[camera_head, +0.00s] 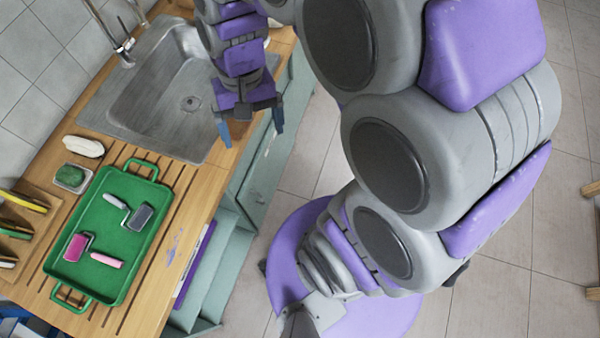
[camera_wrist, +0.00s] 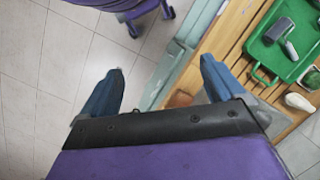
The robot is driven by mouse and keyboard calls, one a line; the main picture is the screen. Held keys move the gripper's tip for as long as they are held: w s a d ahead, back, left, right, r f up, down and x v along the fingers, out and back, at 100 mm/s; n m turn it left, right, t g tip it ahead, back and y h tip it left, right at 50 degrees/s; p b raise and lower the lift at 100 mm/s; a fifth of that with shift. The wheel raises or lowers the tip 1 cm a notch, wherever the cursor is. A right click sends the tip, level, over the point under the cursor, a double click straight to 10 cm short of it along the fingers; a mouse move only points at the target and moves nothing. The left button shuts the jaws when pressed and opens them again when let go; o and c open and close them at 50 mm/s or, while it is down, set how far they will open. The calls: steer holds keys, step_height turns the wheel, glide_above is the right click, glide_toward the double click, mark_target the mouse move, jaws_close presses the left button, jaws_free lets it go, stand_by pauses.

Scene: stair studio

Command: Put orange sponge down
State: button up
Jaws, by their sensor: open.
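My gripper (camera_head: 251,128) is open over the front edge of the counter beside the sink. In the wrist view its two blue fingers are spread apart, and nothing is held between the tips (camera_wrist: 162,66). A small brownish patch (camera_wrist: 180,98) shows near the right finger at the counter edge. I cannot tell whether it is the orange sponge or part of the wood. No clearly orange sponge shows in either view; the gripper and arm hide part of the counter edge.
The metal sink (camera_head: 160,100) lies left of my gripper. A green tray (camera_head: 139,262) with paint rollers sits on the wooden counter (camera_head: 190,205). A white item (camera_head: 84,146) and a dish with a green sponge (camera_head: 72,176) stand behind it. Floor (camera_head: 500,290) is open at right.

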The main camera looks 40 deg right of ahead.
steer(key=s+d+n+h, duration=0.1)
steer(key=s+n, duration=0.2)
steer(key=s, duration=1)
steer(key=shift+s+f, duration=0.35)
steer(key=shift+o, duration=0.2)
steer(key=shift+w, duration=0.15)
